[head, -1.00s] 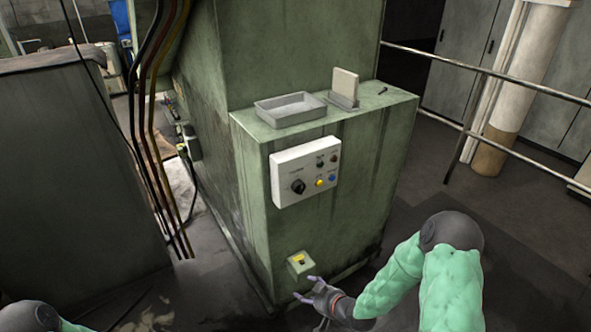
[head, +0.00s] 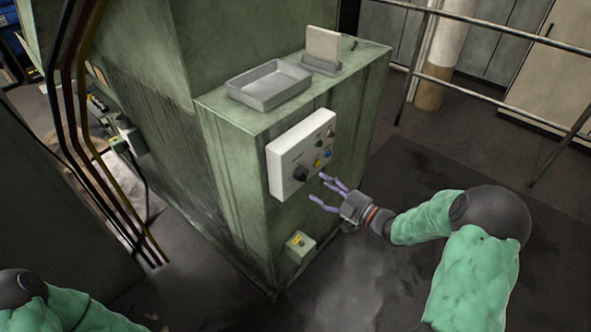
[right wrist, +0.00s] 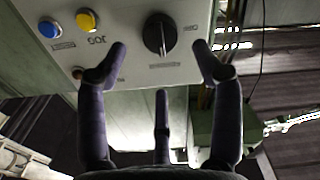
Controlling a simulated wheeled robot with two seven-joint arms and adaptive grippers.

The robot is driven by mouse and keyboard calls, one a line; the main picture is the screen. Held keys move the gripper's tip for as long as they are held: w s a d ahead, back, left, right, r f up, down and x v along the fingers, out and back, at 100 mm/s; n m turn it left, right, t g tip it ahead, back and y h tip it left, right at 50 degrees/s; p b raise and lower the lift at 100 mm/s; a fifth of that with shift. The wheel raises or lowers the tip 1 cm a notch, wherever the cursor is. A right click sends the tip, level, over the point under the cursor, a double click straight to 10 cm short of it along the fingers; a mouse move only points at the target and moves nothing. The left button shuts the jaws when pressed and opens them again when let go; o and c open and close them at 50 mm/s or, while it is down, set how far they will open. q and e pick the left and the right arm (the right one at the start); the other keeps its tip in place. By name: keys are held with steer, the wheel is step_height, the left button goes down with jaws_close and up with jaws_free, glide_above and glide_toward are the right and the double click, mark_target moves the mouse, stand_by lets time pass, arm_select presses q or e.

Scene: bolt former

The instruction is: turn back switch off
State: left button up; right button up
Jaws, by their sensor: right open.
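The control panel (head: 290,160) is a white box on the front of the green machine. It carries a large black rotary switch (head: 300,174), which also shows in the right wrist view (right wrist: 158,34). There the switch lies ahead of my right gripper (right wrist: 160,65), between its spread fingers and apart from them as far as I can see. My right gripper (head: 325,190) is open and empty in the head view, just right of and below the panel. A small box with a yellow-topped switch (head: 298,241) sits lower on the machine. My left gripper is out of frame.
Yellow (right wrist: 87,20) and blue (right wrist: 48,29) buttons sit beside the rotary switch. A grey tray (head: 268,98) and an upright plate in a holder (head: 322,48) stand on the machine's ledge. A metal railing (head: 480,85) runs behind. Open floor lies right of the machine.

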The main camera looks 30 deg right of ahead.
mark_target(306, 178)
steer(key=x, duration=0.7)
steer(key=shift+a, duration=0.1)
steer(key=m+p, duration=0.6)
steer(key=shift+s+r+m+p, duration=0.1)
steer(key=shift+r+m+p, duration=0.1)
steer(key=shift+m+p, duration=0.15)
steer(key=m+p, duration=0.2)
steer(key=m, duration=0.1)
steer(key=shift+f, duration=0.1)
steer(key=shift+f+m, duration=0.1)
steer(key=shift+m, duration=0.65)
